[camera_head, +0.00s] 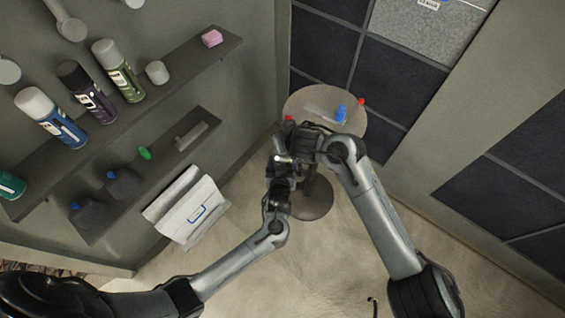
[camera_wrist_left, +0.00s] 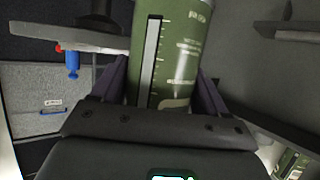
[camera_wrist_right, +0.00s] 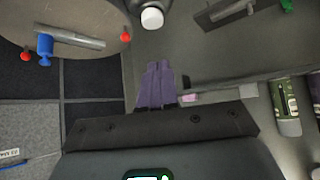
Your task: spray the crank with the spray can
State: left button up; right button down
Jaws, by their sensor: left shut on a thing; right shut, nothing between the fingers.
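The crank (camera_head: 322,113) looks like a grey metal bar on the round stand (camera_head: 297,101), with a blue part (camera_head: 341,112) beside it. It also shows at the upper left of the right wrist view (camera_wrist_right: 68,38). My left gripper (camera_head: 284,160) is shut on a green spray can (camera_wrist_left: 170,60), whose printed side fills the middle of the left wrist view; its top is out of that frame. My right gripper (camera_wrist_right: 157,88) is shut and empty. In the head view both grippers are close together at the stand's near edge, and the arms largely hide the held can.
Red knobs (camera_head: 361,101) sit at the stand's rim. The wall shelf (camera_head: 150,105) at left holds a blue can (camera_head: 50,118), a purple can (camera_head: 86,92) and another green can (camera_head: 117,70). A lower shelf (camera_head: 165,165) holds small items.

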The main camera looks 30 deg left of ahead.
jog(key=shift+r, duration=0.15)
jog(key=v, duration=1.2)
pick_arm(q)
jog(key=shift+r, duration=0.1)
dwell(0.8)
